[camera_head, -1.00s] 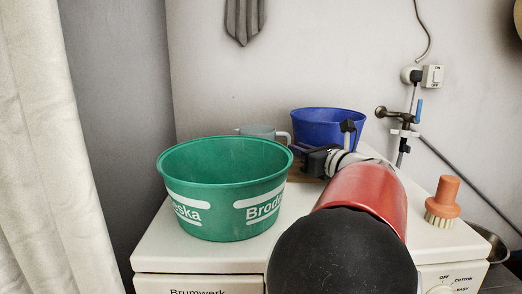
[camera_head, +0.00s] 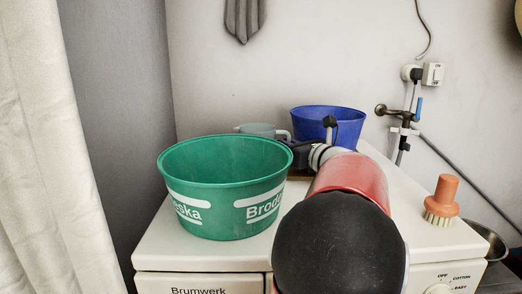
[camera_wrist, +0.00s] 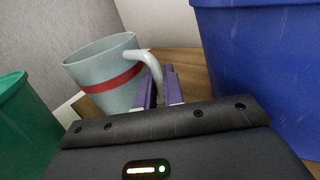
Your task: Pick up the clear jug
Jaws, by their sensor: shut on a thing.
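The clear jug (camera_wrist: 100,67) is pale grey-blue with a red band and a handle on its right side in the wrist view. In the head view the jug (camera_head: 257,129) shows only its upper part and handle behind the green tub. My gripper (camera_wrist: 159,78) has its two purple fingers shut on the jug's handle, with the handle between them. In the head view the fingertips are hidden behind the green tub and my own wrist. I cannot tell whether the jug touches the wooden surface (camera_wrist: 187,61) below it.
The green tub (camera_head: 225,190) stands in front of the jug, close to my gripper. A blue tub (camera_head: 345,122) stands to the right of the jug. An orange brush (camera_head: 442,198) stands at the right of the white top. A tap (camera_head: 398,113) is on the back wall.

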